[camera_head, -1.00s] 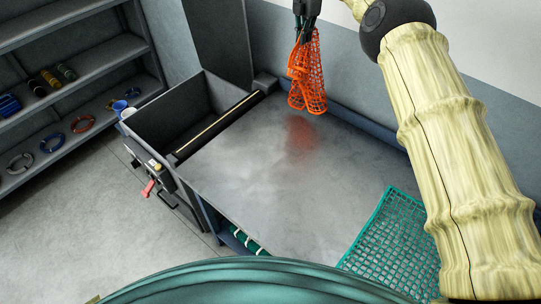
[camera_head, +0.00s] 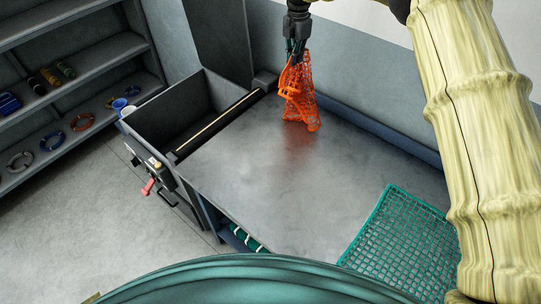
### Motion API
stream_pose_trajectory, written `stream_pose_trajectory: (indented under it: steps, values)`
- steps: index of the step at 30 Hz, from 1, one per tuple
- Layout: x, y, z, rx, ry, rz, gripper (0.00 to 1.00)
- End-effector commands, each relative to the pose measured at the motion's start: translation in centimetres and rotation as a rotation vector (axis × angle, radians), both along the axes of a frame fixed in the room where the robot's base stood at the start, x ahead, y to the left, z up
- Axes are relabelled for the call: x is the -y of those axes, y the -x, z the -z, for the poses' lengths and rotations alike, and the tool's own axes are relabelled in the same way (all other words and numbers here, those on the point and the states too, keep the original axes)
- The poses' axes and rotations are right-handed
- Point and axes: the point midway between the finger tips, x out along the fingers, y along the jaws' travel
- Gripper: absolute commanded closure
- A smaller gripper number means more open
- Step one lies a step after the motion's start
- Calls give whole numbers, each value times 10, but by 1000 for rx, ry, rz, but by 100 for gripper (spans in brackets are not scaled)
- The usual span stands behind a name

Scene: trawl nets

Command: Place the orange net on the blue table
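The orange net (camera_head: 300,92) hangs bunched from my gripper (camera_head: 297,50) at the back of the table, in the head view. My gripper points down and its fingers are shut on the top of the net. The net's lower end is at or just above the tabletop; I cannot tell whether it touches. The table (camera_head: 265,185) has a grey metal top with blue edging and a blue frame below. An orange reflection shows on the top under the net.
A green net (camera_head: 400,245) lies flat at the table's front right. A dark open bin (camera_head: 195,115) adjoins the table's left side, with a red-handled control (camera_head: 149,187) on it. Shelves (camera_head: 75,90) with rings and spools stand at far left. The table's middle is clear.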

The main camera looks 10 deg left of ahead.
Motion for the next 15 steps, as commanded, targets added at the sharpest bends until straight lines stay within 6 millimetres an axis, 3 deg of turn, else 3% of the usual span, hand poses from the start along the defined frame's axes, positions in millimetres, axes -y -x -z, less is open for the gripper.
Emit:
stream_pose_trajectory:
  steps: [4,15]
  values:
    - [-4,18,2,-1,1,-1,100]
    - [-16,58,42,-1,2,-1,100]
